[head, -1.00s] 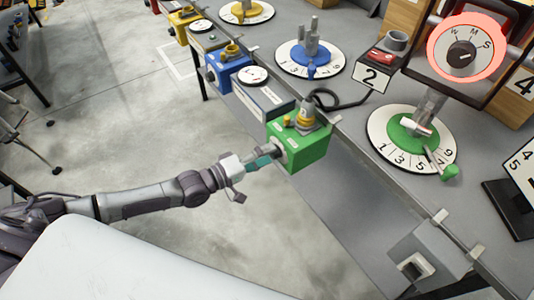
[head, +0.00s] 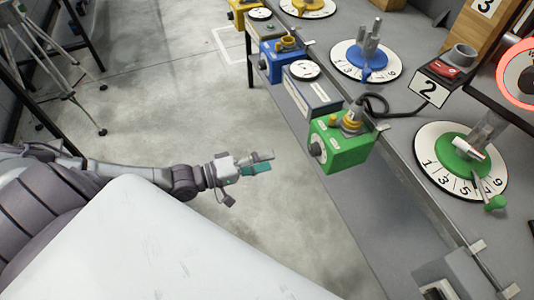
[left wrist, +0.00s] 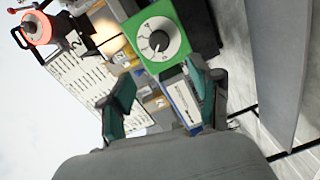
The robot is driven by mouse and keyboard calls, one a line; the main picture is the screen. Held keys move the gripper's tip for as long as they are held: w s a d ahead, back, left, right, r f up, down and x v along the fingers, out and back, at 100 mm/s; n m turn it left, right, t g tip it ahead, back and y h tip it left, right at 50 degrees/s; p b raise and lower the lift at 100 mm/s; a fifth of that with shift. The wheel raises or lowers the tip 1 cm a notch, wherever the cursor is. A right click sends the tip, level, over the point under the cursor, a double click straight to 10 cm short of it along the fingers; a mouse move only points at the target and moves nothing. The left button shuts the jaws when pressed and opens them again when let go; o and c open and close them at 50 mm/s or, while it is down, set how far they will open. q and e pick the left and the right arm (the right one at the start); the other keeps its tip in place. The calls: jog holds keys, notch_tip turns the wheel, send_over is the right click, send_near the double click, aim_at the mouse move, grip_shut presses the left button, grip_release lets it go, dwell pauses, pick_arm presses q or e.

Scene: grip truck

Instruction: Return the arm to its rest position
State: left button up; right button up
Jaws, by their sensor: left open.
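My left gripper (head: 258,163) is open and empty in the head view, over the floor to the left of the table edge. Its two teal-padded fingers also show spread apart in the left wrist view (left wrist: 160,100). My left arm comes in from the left, behind my white body panel. A green box (head: 342,148) with a knob on its side hangs at the table's edge, apart from the gripper and to its right. The green box's dial face (left wrist: 158,40) shows beyond the fingers in the left wrist view. My right gripper is not in view.
The grey table (head: 400,225) on the right carries a blue dial (head: 365,62) and a green dial (head: 458,160). A blue box (head: 283,60) hangs at its edge. A tripod (head: 60,70) stands at the far left. The floor between is clear.

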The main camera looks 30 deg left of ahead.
pick_arm(q)
jog(key=s+a+f+m+g+y+p, duration=0.1)
jog(key=a+f+m+g+y, duration=0.2)
jog(key=f, duration=1)
jog(key=s+a+f+m+y+p, duration=0.2)
jog(key=a+f+y, duration=0.25)
jog(key=f, duration=0.75)
jog(key=s+d+f+m+g+y+p, duration=0.1)
jog(key=s+f+m+g+y, duration=0.3)
jog(key=s+f, duration=0.95)
jog(key=s+d+f+g, duration=0.2)
jog(key=s+d, duration=0.1)
jog(key=s, duration=0.6)
jog(key=s+d+f+m+g, duration=0.1)
jog(key=s+d+g, duration=0.2)
jog(key=s, duration=0.5)
jog(key=shift+s+d+f+p, duration=0.2)
jog(key=shift+s+f+p, duration=0.15)
jog(key=shift+s+f, duration=0.05)
jog(key=shift+w, duration=0.1)
